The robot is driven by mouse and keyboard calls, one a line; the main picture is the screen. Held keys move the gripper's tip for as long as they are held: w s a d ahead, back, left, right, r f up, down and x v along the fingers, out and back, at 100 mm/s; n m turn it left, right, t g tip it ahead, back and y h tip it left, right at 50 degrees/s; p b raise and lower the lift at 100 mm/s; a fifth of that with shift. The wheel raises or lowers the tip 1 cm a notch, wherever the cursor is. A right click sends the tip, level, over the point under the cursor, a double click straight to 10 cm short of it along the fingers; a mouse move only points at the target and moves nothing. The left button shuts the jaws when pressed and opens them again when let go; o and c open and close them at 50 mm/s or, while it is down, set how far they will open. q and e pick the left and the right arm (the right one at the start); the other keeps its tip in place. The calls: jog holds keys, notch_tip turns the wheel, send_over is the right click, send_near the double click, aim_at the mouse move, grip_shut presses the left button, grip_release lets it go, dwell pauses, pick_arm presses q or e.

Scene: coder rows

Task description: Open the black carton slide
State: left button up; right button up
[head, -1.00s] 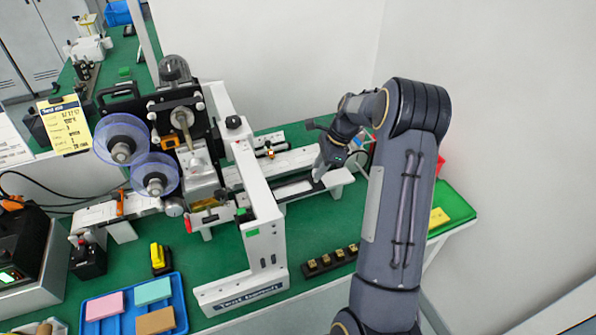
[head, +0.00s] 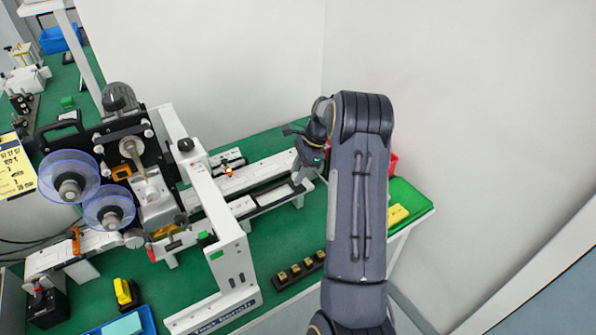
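A black slide strip (head: 275,195) lies along the white rail of the coder, on its right half. My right gripper (head: 297,179) points down at the right end of this strip, at or touching it. Its fingertips are small and partly hidden by the hand, so I cannot tell whether they are open or shut on the strip. The coder machine (head: 148,185) with its two clear purple reels stands to the left of the strip. My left gripper is not in view.
A white machine frame (head: 218,235) stands left of the strip. A black block with several brass pieces (head: 301,268) lies in front. A green tray with a yellow item (head: 410,200) is at the right table edge, near a wall. My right arm covers part of the table.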

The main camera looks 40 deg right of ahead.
jog(key=shift+o, duration=1.3)
jog(key=v, duration=0.8)
jog(key=shift+b, duration=0.45)
jog(key=s+a+r+n+t, duration=0.1)
jog(key=s+a+r+n, duration=0.35)
jog(key=a, duration=0.55)
jog(key=s+a+r+n+t, duration=0.1)
jog(key=s+a+r+n, duration=0.4)
jog(key=a, duration=0.4)
jog(key=s+a+f+n+t, duration=0.1)
jog(key=s+a+f+n, duration=0.2)
jog(key=s+a+n, duration=0.9)
jog(key=shift+s+a+f+n, duration=0.4)
jog(key=shift+s+a, duration=0.15)
jog(key=shift+a, duration=0.7)
